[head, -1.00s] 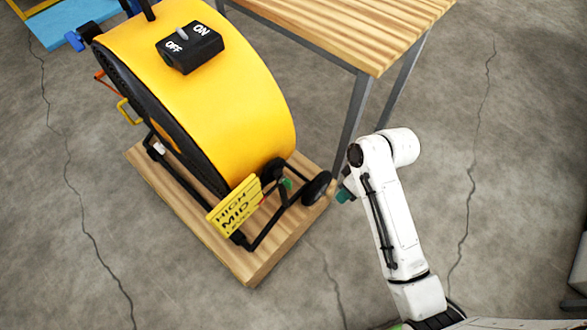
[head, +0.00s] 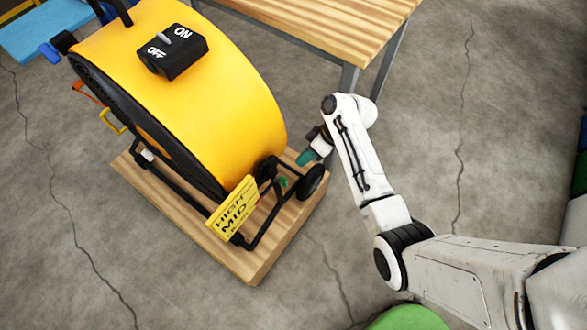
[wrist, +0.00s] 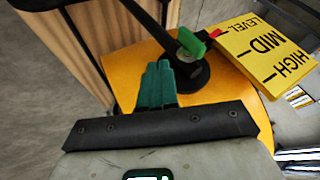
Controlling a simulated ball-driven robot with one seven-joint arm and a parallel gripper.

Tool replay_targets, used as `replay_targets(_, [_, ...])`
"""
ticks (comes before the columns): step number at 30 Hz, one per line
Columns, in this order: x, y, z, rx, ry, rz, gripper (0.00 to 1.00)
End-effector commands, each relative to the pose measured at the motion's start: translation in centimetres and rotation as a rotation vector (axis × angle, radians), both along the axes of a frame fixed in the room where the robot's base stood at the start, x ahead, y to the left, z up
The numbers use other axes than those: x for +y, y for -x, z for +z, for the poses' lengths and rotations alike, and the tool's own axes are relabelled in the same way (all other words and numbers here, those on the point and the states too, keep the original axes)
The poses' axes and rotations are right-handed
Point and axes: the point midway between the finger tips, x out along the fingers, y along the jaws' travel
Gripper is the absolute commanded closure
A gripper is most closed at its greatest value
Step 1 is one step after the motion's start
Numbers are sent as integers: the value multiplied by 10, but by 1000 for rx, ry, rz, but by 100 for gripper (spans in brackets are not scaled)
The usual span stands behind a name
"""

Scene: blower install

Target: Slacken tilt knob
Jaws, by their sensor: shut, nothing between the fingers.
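The green tilt knob (head: 283,181) sits on the black frame at the near right end of the yellow blower (head: 225,95). In the wrist view my gripper (wrist: 158,68) is shut and empty, pointing towards the disc just below and left of the knob.
The blower stands on a wooden board (head: 262,262). A black wheel (head: 313,181) is close to my gripper. A wooden table (head: 330,25) with grey metal legs stands behind. The ON/OFF switch box (head: 175,52) is on top of the blower.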

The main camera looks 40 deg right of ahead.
Motion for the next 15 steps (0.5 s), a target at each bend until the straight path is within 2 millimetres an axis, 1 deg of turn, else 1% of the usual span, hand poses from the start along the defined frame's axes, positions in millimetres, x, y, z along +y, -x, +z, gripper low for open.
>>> replay_targets(2, [9, -3, -13, 3, 0, 2, 100])
replay_targets(6, [29, 4, -10, 1, 1, 2, 100])
replay_targets(9, [39, 7, -12, 0, 1, 1, 100])
replay_targets(15, [46, 9, -13, 0, 1, 0, 100])
